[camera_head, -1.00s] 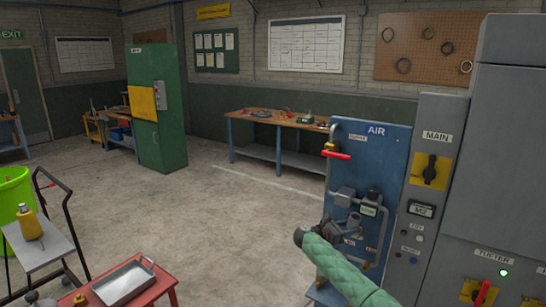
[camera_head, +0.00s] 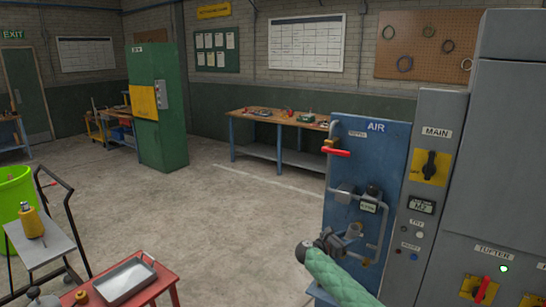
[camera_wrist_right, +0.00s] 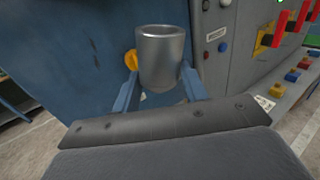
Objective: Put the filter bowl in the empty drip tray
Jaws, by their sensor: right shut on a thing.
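The filter bowl (camera_wrist_right: 161,58) is a shiny grey metal cup. In the right wrist view it stands upright between the two blue fingers of my right gripper (camera_wrist_right: 160,88), which is shut on it. In the head view my right gripper (camera_head: 350,236) is in front of the lower part of the blue AIR panel (camera_head: 372,155), and the bowl is hard to make out there. My left gripper is out of view.
A grey control cabinet (camera_head: 440,170) stands right of the panel. The floor between cart and panel is clear.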

